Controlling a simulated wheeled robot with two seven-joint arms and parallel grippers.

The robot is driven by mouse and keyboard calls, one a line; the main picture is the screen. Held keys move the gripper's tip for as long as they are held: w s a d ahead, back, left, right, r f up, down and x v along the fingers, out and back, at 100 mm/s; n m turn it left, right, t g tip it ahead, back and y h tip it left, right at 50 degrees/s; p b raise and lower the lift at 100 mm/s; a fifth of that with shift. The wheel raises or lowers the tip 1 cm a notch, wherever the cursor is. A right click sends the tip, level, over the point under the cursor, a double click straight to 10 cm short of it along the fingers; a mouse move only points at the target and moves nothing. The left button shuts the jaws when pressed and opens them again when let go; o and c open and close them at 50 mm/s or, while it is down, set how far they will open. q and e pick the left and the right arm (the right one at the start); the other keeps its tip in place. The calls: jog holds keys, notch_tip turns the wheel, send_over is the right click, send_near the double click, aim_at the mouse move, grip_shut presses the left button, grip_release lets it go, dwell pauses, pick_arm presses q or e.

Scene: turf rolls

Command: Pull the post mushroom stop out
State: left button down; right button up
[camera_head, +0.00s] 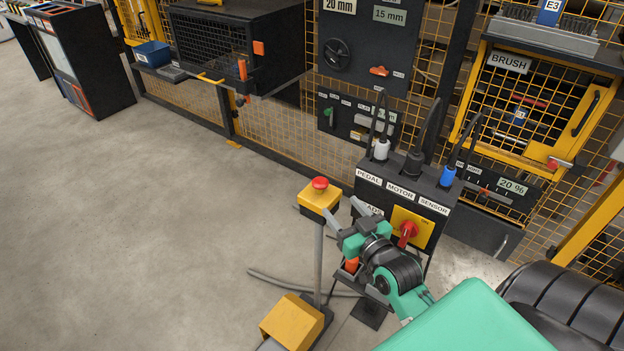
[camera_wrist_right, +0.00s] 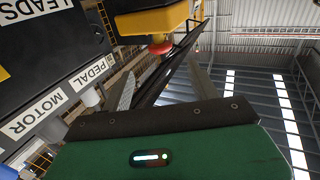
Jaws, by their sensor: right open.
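The post mushroom stop is a red button (camera_head: 320,183) on top of a yellow box (camera_head: 318,204), which stands on a thin grey post (camera_head: 318,262). My right gripper (camera_head: 341,210) is open and empty, just right of the yellow box in the head view. Its two pale fingers are spread and point toward the box. In the right wrist view, the red button (camera_wrist_right: 160,47) shows beyond the gap between the fingers, under the yellow box in that turned picture. The fingers look apart from the button. I cannot tell the exact distance. My left gripper is not in view.
A dark connector panel (camera_head: 405,190) with PEDAL, MOTOR and SENSOR labels stands close to the right of the post. It carries a red rotary switch (camera_head: 407,232). A yellow pedal housing (camera_head: 292,322) lies at the post's foot. The floor on the left is clear.

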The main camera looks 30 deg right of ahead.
aim_at(316, 177)
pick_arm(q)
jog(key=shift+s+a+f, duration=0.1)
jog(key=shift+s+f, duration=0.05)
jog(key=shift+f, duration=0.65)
pick_arm(e)
jog(key=w, duration=1.3)
jog(key=shift+w+d+f, duration=0.1)
jog(key=shift+d, duration=0.25)
